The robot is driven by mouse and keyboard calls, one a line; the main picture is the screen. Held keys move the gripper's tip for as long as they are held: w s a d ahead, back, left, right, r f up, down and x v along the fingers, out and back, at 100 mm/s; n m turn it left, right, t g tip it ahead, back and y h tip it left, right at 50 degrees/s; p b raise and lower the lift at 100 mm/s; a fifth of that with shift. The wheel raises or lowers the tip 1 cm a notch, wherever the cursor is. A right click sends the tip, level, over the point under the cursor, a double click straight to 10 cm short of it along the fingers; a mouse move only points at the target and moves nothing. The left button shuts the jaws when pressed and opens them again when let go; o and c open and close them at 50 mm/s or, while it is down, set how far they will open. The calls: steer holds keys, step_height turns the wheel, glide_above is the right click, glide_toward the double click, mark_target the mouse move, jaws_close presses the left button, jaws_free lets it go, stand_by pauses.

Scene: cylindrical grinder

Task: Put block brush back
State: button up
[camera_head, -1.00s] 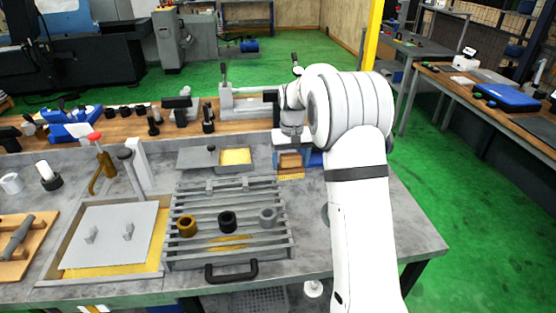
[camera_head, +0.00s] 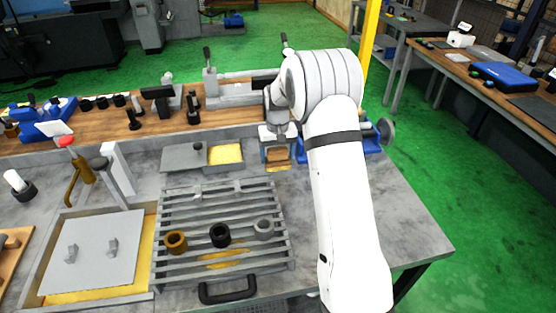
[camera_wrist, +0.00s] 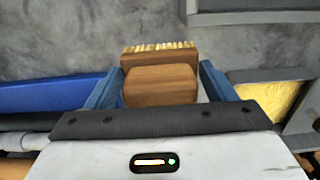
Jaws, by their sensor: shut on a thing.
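The block brush (camera_head: 277,158) is a brown wooden block with pale bristles. In the head view it is below my wrist, right of the yellow-filled tray. In the wrist view the brush (camera_wrist: 160,82) sits between my two blue fingers, with its bristle row along the far edge. My gripper (camera_wrist: 162,84) is shut on the brush; in the head view my gripper (camera_head: 278,148) is partly hidden by my arm. I cannot tell whether the bristles touch the grey bench top.
A slatted grey rack (camera_head: 222,240) with several rings stands in front. A grey tray with yellow contents (camera_head: 225,154) is left of the brush. A blue vise-like thing (camera_head: 345,150) is to the right. Bare bench (camera_head: 405,215) lies at the right front.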

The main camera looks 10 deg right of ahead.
mark_target(278, 161)
step_height(278, 161, down, 3)
steer(key=shift+f+p, duration=0.1)
steer(key=shift+p, duration=0.25)
steer(key=shift+s, duration=0.1)
steer(key=o, duration=0.9)
steer(key=shift+f, duration=0.1)
